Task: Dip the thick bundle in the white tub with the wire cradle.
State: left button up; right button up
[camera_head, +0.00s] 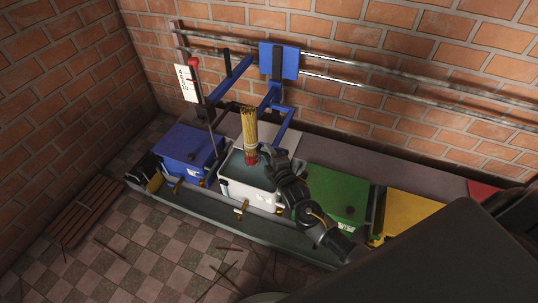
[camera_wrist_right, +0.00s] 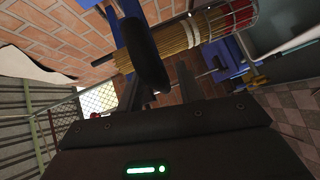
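The thick bundle (camera_head: 249,125) of tan sticks stands nearly upright over the white tub (camera_head: 230,191), its red lower end at the tub's dark liquid. In the right wrist view the bundle (camera_wrist_right: 203,27) slants across the top, with a pale band and wire hoops of the cradle (camera_wrist_right: 247,16) around its red end. My right gripper (camera_head: 267,154) is low beside the bundle, on its right, over the tub. In the wrist view one dark finger crosses in front of the bundle; I cannot tell whether the fingers grip it. My left gripper is not in view.
A blue tub (camera_head: 185,150) stands left of the white one; a green tub (camera_head: 335,192) and a yellow tub (camera_head: 410,212) stand right. A blue frame (camera_head: 268,100) rises behind, near wall rails (camera_head: 350,82). A slatted wooden piece (camera_head: 85,212) lies on the tiled floor.

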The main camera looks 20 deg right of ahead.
jog(key=shift+s, duration=0.3)
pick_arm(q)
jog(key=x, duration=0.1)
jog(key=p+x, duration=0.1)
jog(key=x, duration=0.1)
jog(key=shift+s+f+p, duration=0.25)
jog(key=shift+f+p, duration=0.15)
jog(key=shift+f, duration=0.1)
pick_arm(e)
jog(key=s+r, duration=0.1)
jog(key=s, duration=0.9)
jog(key=shift+r, duration=0.2)
